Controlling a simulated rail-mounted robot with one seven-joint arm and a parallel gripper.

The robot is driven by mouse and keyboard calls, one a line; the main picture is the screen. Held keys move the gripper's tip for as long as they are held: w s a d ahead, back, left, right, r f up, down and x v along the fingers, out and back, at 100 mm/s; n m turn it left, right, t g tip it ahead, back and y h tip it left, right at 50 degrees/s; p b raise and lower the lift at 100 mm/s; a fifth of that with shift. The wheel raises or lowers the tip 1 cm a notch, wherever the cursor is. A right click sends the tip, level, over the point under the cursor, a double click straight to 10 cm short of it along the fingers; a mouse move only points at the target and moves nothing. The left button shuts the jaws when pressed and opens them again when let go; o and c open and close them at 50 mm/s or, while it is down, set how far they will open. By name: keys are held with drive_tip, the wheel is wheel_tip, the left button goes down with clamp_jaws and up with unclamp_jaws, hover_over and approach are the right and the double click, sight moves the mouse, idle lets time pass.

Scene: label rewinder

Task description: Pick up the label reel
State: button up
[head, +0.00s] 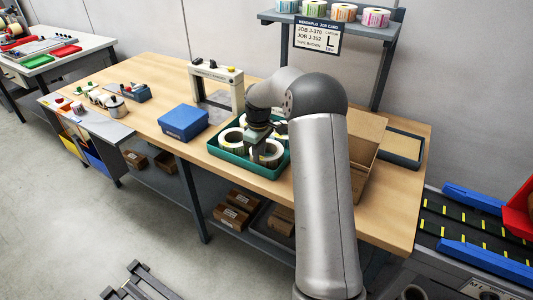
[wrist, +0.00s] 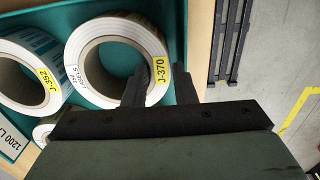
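Several white label reels (head: 230,138) lie in a green tray (head: 236,164) on the wooden bench. In the wrist view, one reel with a yellow J-370 tag (wrist: 88,50) lies beside another tagged J-352 (wrist: 42,76). My gripper (wrist: 160,80) is down at the J-370 reel. One finger is inside its core hole and the other is outside its rim. In the head view my gripper (head: 260,152) is over the tray and partly hides the reels.
A blue box (head: 183,122) stands left of the tray, and a white frame (head: 215,85) stands behind. An open cardboard carton (head: 366,140) is to the right. A shelf (head: 340,24) above the bench holds coloured reels.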

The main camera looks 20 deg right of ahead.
drive_tip(key=shift+f, duration=1.3)
clamp_jaws()
drive_tip(key=shift+r, duration=0.2)
